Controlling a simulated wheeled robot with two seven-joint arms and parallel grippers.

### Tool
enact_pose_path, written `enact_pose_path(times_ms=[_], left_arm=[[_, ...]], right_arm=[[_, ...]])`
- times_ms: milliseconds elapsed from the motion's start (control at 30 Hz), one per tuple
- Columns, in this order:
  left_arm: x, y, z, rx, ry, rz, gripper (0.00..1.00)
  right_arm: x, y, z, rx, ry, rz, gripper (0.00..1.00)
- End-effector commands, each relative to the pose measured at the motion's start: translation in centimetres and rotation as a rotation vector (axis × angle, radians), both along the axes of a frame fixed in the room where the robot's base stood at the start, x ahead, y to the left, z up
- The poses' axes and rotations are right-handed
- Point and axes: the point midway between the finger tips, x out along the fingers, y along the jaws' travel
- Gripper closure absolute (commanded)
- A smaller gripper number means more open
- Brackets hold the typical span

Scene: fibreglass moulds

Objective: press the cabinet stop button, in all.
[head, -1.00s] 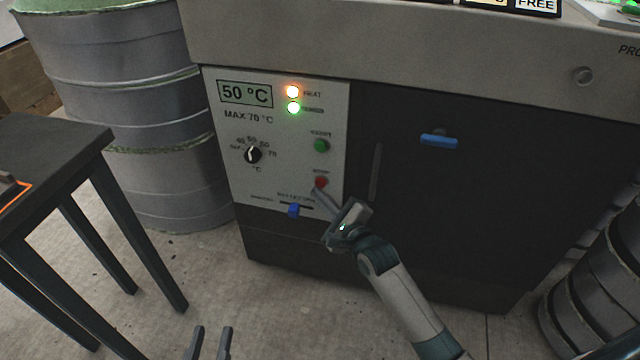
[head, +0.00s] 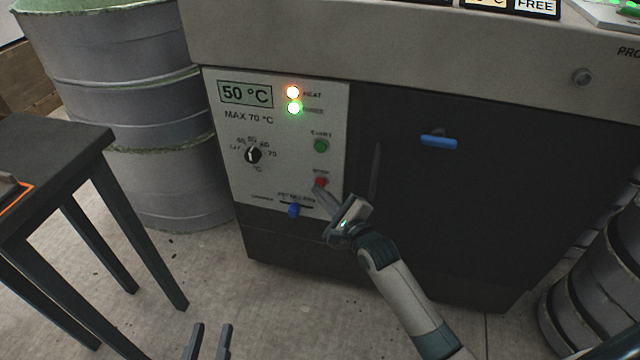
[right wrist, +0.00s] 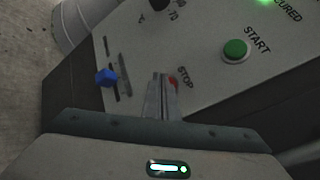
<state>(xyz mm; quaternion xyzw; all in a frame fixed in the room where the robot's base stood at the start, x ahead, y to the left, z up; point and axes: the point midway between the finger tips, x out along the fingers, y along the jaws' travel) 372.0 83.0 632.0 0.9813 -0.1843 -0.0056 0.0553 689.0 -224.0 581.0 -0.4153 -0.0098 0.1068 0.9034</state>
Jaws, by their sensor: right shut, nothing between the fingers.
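The red stop button (head: 321,182) is low on the cabinet's white control panel (head: 230,180), below the green start button (head: 321,146). My right gripper (head: 318,190) is shut and empty, its fingertips at the stop button's lower left edge. In the right wrist view the shut fingers (right wrist: 163,80) partly cover the red button (right wrist: 174,82), beside the word STOP. I cannot tell whether they touch it. My left gripper (head: 211,330) shows only its two fingers, apart, at the bottom edge of the head view.
The panel has a 50 °C display (head: 245,94), lit heat (head: 292,92) and green lamps, a dial (head: 253,155) and a blue slider (head: 294,210). A blue handle (head: 439,141) is on the dark door. A dark table (head: 50,150) and drums (head: 120,90) stand left.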

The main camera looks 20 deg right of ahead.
Motion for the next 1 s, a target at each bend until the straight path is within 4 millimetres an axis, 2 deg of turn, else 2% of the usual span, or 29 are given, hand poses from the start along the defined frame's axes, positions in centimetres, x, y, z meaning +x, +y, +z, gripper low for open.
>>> enact_pose_path(times_ms=[533, 1000], left_arm=[[0.01, -0.01, 0.16, 0.000, 0.000, 0.000, 0.69], [0.00, 0.00, 0.73, 0.000, 0.000, 0.000, 0.69]], right_arm=[[0.46, -0.34, 0.02, 0.000, 0.000, 0.000, 1.00], [0.04, -0.05, 0.13, 0.001, 0.001, -0.001, 1.00]])
